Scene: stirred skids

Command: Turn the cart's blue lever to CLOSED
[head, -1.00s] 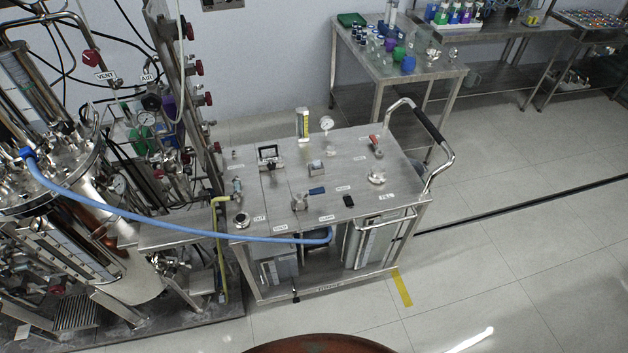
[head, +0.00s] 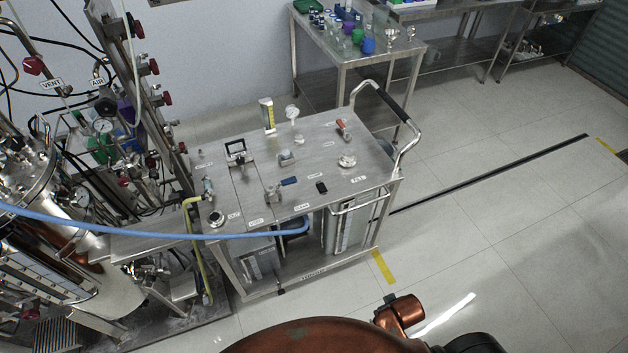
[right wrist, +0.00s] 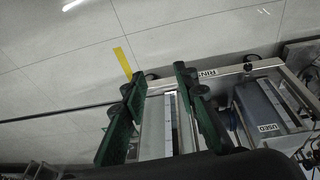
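The steel cart (head: 318,163) stands in the middle of the head view. Its blue lever (head: 289,182) sits on a small metal valve (head: 273,195) near the front of the cart top, with the handle pointing right and slightly back. The marking for its position is too small to read. My right gripper (right wrist: 160,76) shows in the right wrist view with its two green fingers apart and nothing between them. It is over the cart's lower front, where containers stand, not at the lever. My left gripper is not in view.
A red-handled valve (head: 343,128), a gauge (head: 292,112) and a push handle (head: 390,105) rise from the cart. A blue hose (head: 120,226) runs across its front from the vessel rig at left. A glassware table (head: 370,60) stands behind. Floor to the right is clear.

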